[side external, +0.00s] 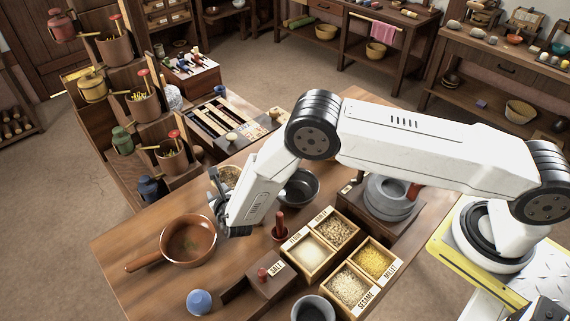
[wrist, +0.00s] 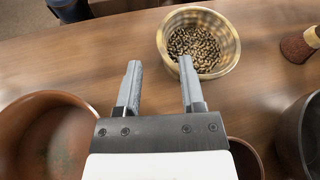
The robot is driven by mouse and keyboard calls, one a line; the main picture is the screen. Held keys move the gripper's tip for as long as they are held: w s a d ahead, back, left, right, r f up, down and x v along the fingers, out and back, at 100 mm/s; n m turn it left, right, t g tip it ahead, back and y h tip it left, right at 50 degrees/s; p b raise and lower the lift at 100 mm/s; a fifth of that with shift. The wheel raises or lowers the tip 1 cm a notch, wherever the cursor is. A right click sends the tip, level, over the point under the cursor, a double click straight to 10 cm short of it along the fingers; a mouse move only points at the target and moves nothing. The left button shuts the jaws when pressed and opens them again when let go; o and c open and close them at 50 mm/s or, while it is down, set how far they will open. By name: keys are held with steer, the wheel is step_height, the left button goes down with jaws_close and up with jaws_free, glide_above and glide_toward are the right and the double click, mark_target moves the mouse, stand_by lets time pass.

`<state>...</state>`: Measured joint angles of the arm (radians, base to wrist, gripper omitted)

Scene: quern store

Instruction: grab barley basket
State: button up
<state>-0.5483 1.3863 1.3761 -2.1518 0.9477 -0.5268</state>
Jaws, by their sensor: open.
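A round, pale basket (wrist: 229,66) filled with brown-and-pale grain stands on the wooden table ahead and to the right of my gripper in the wrist view. I take it for the barley basket; no label shows on it. In the side external view the basket (side external: 232,172) is partly hidden behind my gripper (side external: 216,190). In the wrist view my gripper (wrist: 159,64) is open and empty. Its right fingertip overlaps the basket's near-left rim in the picture; whether they touch, I cannot tell. The left finger is clear of the basket, over bare table.
A brown pan (side external: 188,241) stands left of my gripper. Labelled grain boxes (side external: 310,252) and a blue round object (side external: 200,301) are nearer. Bare table (side external: 150,225) lies at left.

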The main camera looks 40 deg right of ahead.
mark_target(216, 187)
steer(key=shift+w, duration=0.1)
steer(key=shift+x, duration=2.5)
steer(key=shift+d+f, duration=0.1)
steer(key=shift+d, duration=0.05)
jaws_close()
steer(key=shift+f, duration=0.15)
